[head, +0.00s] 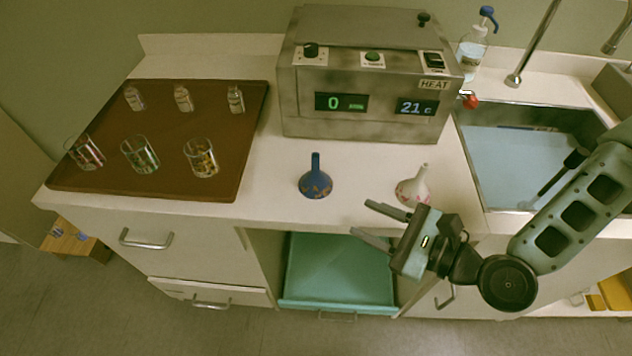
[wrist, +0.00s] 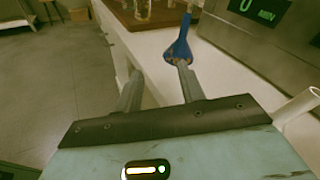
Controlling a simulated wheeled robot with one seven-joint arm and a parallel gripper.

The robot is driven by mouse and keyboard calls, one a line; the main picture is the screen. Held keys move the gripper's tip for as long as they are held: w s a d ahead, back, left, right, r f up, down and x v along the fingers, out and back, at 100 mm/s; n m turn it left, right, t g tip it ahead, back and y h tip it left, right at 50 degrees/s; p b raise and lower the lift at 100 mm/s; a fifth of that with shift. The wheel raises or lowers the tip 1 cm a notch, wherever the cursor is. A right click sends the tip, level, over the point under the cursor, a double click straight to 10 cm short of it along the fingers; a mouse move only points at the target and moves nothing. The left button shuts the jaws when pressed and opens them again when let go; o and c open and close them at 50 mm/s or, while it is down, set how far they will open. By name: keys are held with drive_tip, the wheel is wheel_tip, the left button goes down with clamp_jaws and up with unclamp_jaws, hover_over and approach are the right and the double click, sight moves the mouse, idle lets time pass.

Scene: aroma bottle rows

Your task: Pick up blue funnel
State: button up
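The blue funnel (head: 315,184) stands mouth down on the white counter, spout pointing up, in front of the heater box. Its rim has a gold pattern. In the wrist view the blue funnel (wrist: 181,45) shows ahead, beyond the tip of the right finger, which overlaps its lower edge. My gripper (head: 360,219) is open and empty, to the right of the funnel and near the counter's front edge. In the wrist view my gripper (wrist: 158,75) has its two fingers apart with nothing between them.
A white patterned funnel (head: 413,188) stands close behind my gripper. The heater box (head: 365,80) is behind both funnels. A brown tray (head: 160,185) with glasses and small bottles is at left. A sink (head: 520,160) is at right. An open teal drawer (head: 338,270) is below.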

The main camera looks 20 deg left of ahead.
sight(318, 162)
drive_tip(key=w+a+m+t+p, duration=0.1)
drive_tip(key=w+a, duration=0.1)
drive_tip(key=a, duration=0.1)
drive_tip(key=w+a+r+m+t+p, duration=0.1)
drive_tip(key=w+a+m, duration=0.1)
drive_tip(key=a, duration=0.1)
drive_tip(key=w+a+m+t+p, duration=0.1)
drive_tip(key=w+a+m+p, duration=0.1)
drive_tip(key=a, duration=0.2)
drive_tip(key=shift+w+r+t+y, duration=0.3)
drive_tip(key=shift+w, duration=0.1)
drive_tip(key=p+x, duration=0.2)
drive_tip(key=x, duration=0.2)
drive_tip(key=shift+w+a+r+p, duration=0.15)
drive_tip(key=shift+w+a+p, duration=0.15)
drive_tip(key=shift+p, duration=0.1)
drive_tip(key=shift+w+a+m, duration=0.2)
drive_tip(key=shift+a+m, duration=0.05)
drive_tip(key=shift+m, duration=0.05)
clamp_jaws()
